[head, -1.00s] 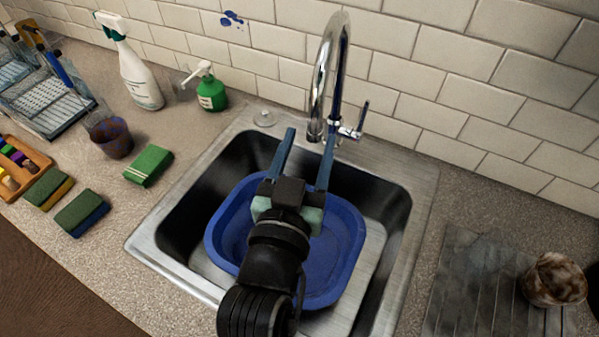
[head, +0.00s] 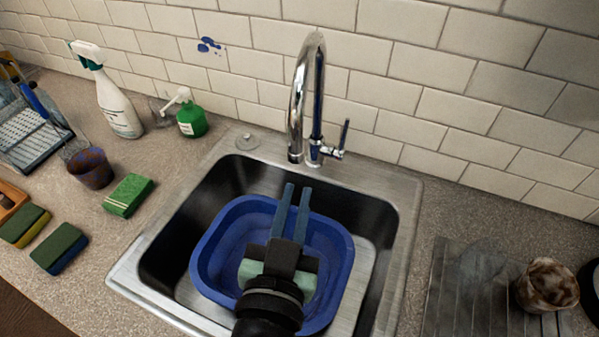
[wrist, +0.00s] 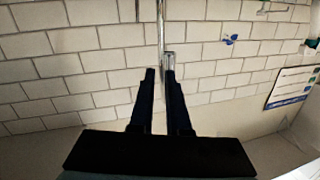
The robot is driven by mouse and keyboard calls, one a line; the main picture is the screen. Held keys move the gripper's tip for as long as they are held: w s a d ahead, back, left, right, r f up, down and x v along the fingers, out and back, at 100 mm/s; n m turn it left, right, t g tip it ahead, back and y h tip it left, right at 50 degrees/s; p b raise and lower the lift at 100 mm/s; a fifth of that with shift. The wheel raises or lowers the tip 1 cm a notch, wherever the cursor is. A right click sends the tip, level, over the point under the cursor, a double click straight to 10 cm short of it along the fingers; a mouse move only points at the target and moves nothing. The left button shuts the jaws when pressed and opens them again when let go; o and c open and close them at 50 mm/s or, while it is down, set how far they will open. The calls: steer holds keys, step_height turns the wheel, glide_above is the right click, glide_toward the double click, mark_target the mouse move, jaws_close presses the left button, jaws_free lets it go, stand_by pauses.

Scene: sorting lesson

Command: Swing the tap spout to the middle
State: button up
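The chrome tap (head: 316,105) stands behind the sink, its tall spout arching forward. The spout's mouth (head: 295,156) hangs just left of the tap's base, with the side lever (head: 344,137) on the right. My gripper (head: 297,188) is over the blue basin, its fingertips below and in front of the spout's mouth in the picture. The fingers are a narrow gap apart, with nothing seen between them in the head view. In the wrist view the fingers (wrist: 160,72) point at the tiled wall, with chrome tap parts (wrist: 161,25) beyond the gap. Contact with the spout is not visible.
The blue basin (head: 208,245) sits in the steel sink (head: 394,255). A spray bottle (head: 117,105), green soap pump (head: 191,121), cup (head: 92,168) and sponges (head: 128,195) stand left.

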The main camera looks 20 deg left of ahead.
steer(key=d+f+m+g, duration=0.1)
steer(key=w+d+f+m, duration=0.1)
steer(key=d+f+m, duration=0.1)
steer(key=w+d+f+m+g+p, duration=0.1)
steer(key=f, duration=0.1)
steer(key=shift+w+d+m+g+y, duration=0.1)
steer(key=shift+d+m+g+y, duration=0.15)
steer(key=shift+m+g+y, duration=0.05)
jaws_close()
steer(key=s+d+r+m+y+p, duration=0.2)
steer(key=s+d+r+m+y, duration=0.1)
steer(key=d+r+m+y, duration=0.4)
steer(key=w+a+n+y+p, duration=0.1)
steer(key=w+a+p, duration=0.3)
steer(key=w+a, duration=0.3)
steer(key=shift+w+a+f, duration=0.3)
steer(key=shift+a+f, duration=0.05)
steer(key=shift+a, duration=1.6)
